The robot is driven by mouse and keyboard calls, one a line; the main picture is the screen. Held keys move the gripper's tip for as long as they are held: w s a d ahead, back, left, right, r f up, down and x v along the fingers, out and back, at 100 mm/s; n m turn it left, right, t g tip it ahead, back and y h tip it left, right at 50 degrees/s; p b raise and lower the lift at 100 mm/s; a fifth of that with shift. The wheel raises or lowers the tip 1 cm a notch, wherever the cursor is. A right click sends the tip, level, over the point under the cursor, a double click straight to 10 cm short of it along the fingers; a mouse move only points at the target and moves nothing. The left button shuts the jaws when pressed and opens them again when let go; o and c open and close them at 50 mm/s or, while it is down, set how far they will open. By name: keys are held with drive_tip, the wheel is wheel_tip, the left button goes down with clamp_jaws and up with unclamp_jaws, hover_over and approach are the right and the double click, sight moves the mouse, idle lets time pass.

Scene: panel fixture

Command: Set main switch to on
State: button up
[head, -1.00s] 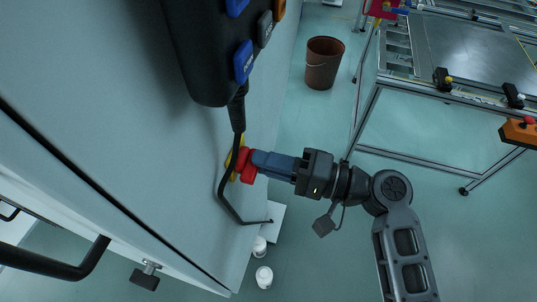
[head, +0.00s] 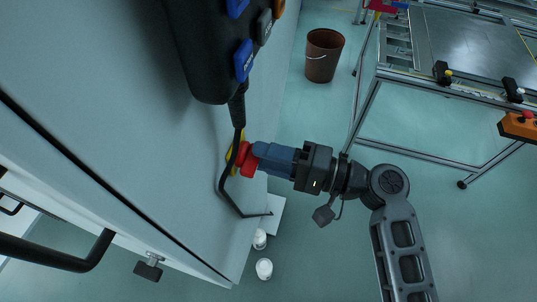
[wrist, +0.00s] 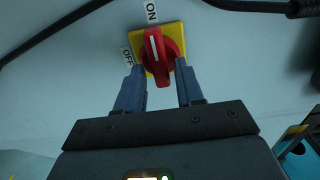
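The main switch is a red rotary knob (wrist: 161,48) on a yellow square plate (wrist: 175,32) on the pale panel. Its white line points up at the ON label (wrist: 151,11); the OFF label (wrist: 128,57) is at its left. The knob also shows in the head view (head: 246,160). My gripper (wrist: 159,67) is open, its blue fingers apart on either side of the knob's lower end. In the head view my gripper (head: 257,157) is right at the knob. I cannot tell whether a finger touches it.
A black pendant (head: 205,50) with coloured buttons hangs on the panel, and its cable (head: 223,182) runs past the knob. A black handle (head: 60,257) is at lower left. A bucket (head: 323,55) and a metal-framed table (head: 450,100) stand beyond open floor.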

drive_tip(key=shift+o, duration=0.5)
drive_tip(key=b+v, duration=0.1)
drive_tip(key=v, duration=0.6)
drive_tip(key=shift+s+d+b, duration=0.15)
drive_tip(key=shift+d+b, duration=0.15)
drive_tip(key=shift+d, duration=0.05)
drive_tip(key=s+d+f+m+t+h, duration=0.2)
drive_tip(key=s+d+f+h, duration=0.2)
drive_tip(key=s+f+h, duration=0.25)
drive_tip(key=s+d+f+m+t+h, duration=0.1)
drive_tip(key=s+d+f+t+h, duration=0.15)
drive_tip(key=s+f+h, duration=0.35)
drive_tip(key=s+d+r+n+t+h, duration=0.2)
drive_tip(key=s+d+r+n, duration=0.1)
drive_tip(key=s+r, duration=0.4)
drive_tip(key=s+d+r+n+t+h, duration=0.2)
drive_tip(key=s+d+r+n, duration=0.1)
drive_tip(key=s+r, duration=0.5)
drive_tip(key=shift+s+r+n, duration=0.25)
drive_tip(key=shift+r+n, duration=0.1)
drive_tip(key=shift+n, duration=0.25)
